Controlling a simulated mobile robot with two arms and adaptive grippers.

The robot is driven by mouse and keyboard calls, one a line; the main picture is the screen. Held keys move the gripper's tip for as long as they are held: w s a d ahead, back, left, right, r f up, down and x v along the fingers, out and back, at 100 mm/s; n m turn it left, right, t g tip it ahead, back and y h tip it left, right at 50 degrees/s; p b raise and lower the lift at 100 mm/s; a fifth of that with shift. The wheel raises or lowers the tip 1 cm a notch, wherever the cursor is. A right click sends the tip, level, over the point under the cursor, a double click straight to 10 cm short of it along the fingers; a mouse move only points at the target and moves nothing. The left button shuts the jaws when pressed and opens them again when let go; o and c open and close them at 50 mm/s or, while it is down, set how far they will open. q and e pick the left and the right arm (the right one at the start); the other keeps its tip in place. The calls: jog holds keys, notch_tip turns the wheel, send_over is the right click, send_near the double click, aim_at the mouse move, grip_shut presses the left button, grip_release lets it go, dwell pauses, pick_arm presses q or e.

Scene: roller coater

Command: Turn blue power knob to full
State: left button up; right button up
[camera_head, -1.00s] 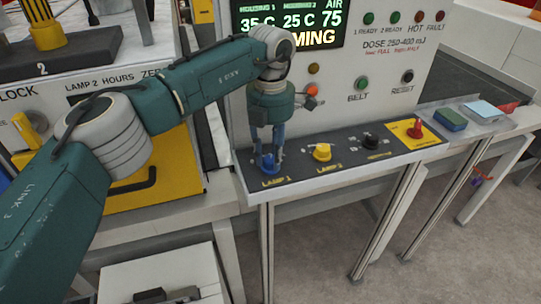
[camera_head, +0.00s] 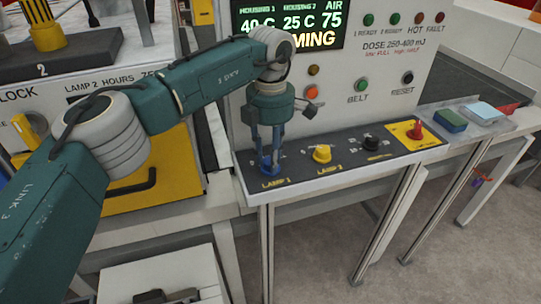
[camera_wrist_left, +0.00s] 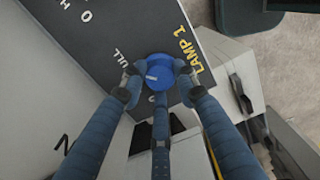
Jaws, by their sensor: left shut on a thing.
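The blue knob (camera_head: 267,168), marked LAMP 1, sits at the left end of the sloped dark control panel (camera_head: 345,161). My left gripper (camera_head: 269,161) points down over it and is shut on it. In the left wrist view my left gripper (camera_wrist_left: 157,80) has its fingertips around the blue knob (camera_wrist_left: 160,68). A short white mark shows on the knob's top, toward the left. The label FULL (camera_wrist_left: 128,56) is at the knob's left, its first letter hidden by a finger; an O is farther up-left. My right gripper is not in view.
Right of the blue knob are a yellow LAMP 2 knob (camera_head: 321,153), a black knob (camera_head: 370,142) and a red switch (camera_head: 416,131) on a yellow plate. The upright panel with the display (camera_head: 287,27) and buttons stands close behind my gripper.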

pick_arm(q)
jog(key=shift+r, duration=0.1)
jog(key=o, duration=1.2)
jog(key=shift+c, duration=0.2)
notch_tip(320, 180, up, 12)
